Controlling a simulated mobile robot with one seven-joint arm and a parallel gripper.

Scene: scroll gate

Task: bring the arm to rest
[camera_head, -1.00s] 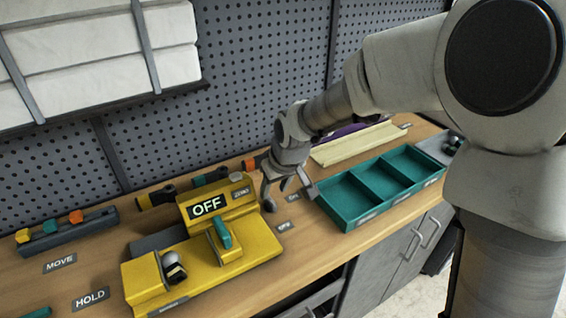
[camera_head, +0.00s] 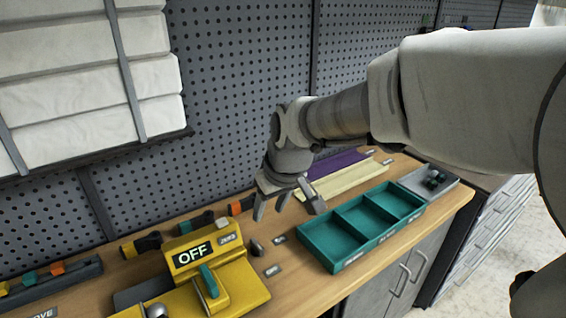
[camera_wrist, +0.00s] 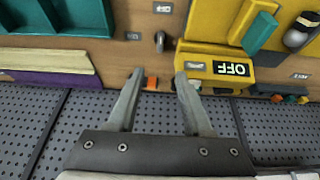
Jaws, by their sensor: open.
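My gripper (camera_head: 289,203) is open and empty above the workbench, between the yellow machine and the teal tray. In the wrist view its two fingers (camera_wrist: 155,98) stand apart with nothing between them. An orange piece (camera_wrist: 152,83) shows on the bench beyond the gap. The yellow machine (camera_head: 240,283) with an "OFF" display (camera_head: 192,256) and a teal lever (camera_head: 208,281) stands at lower left. It also shows at upper right in the wrist view (camera_wrist: 207,52).
A teal tray with compartments (camera_head: 340,269) lies right of my gripper. Cream and purple strips (camera_head: 350,180) lie behind it, and a grey tray (camera_head: 412,178) is at far right. A pegboard wall (camera_head: 240,90) and a shelf with white packages (camera_head: 80,80) stand behind.

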